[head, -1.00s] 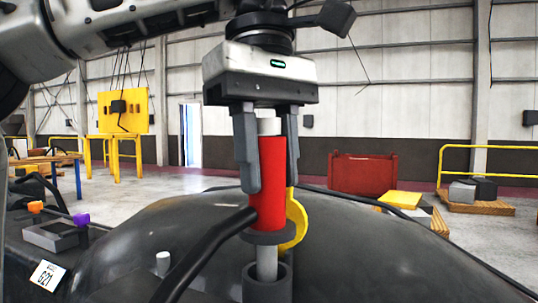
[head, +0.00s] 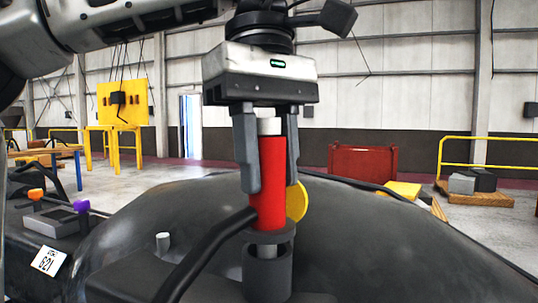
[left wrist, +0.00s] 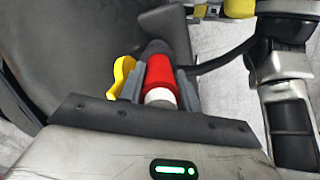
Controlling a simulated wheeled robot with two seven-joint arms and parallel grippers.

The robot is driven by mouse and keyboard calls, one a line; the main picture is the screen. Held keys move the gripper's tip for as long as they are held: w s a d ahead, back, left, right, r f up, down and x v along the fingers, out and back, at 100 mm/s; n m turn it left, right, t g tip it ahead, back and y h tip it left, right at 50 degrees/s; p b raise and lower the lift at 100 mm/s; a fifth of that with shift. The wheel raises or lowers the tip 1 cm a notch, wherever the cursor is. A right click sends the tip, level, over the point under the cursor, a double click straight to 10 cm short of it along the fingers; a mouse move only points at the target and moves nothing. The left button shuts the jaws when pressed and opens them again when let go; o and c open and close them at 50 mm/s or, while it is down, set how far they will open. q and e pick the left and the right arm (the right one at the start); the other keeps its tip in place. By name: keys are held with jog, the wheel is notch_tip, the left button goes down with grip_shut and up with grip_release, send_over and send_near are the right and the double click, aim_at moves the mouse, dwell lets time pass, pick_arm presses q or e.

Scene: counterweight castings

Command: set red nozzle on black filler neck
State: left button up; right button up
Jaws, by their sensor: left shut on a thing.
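The red nozzle (head: 268,190) is upright between the fingers of my left gripper (head: 266,160), which is shut on it. A black hose runs from its lower part to the lower left. A dark collar (head: 270,233) sits below the red body, and a short piece of grey spout shows under it. The spout's lower end is inside the black filler neck (head: 267,280); a small gap remains between collar and rim. A yellow curved piece (head: 297,201) is beside the nozzle. The left wrist view also shows the red nozzle (left wrist: 159,73). My right gripper is not in view.
The large dark rounded casting (head: 380,240) fills the foreground around the neck. A small grey peg (head: 163,243) stands left of it. Orange and purple knobs (head: 81,206) and a white tag (head: 49,260) are at the far left. A red bin (head: 363,162) stands behind.

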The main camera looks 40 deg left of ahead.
pick_arm(q)
jog(key=shift+f+b, duration=0.45)
jog(key=shift+f, duration=0.45)
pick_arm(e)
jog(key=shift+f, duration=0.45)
pick_arm(q)
jog(key=o, duration=0.9)
jog(key=r+p, duration=0.1)
jog(key=r, duration=0.2)
jog(key=r+p, duration=0.1)
jog(key=r, duration=0.3)
jog(key=a+r+p, duration=0.1)
jog(key=r, duration=0.3)
jog(key=shift+w+r+p, duration=0.15)
jog(key=shift+r+p, duration=0.1)
jog(key=shift+p, duration=0.15)
jog(key=shift+a+r, duration=0.15)
jog(key=shift+r, duration=0.05)
jog(key=shift+r+p, duration=0.1)
jog(key=shift+p, duration=0.2)
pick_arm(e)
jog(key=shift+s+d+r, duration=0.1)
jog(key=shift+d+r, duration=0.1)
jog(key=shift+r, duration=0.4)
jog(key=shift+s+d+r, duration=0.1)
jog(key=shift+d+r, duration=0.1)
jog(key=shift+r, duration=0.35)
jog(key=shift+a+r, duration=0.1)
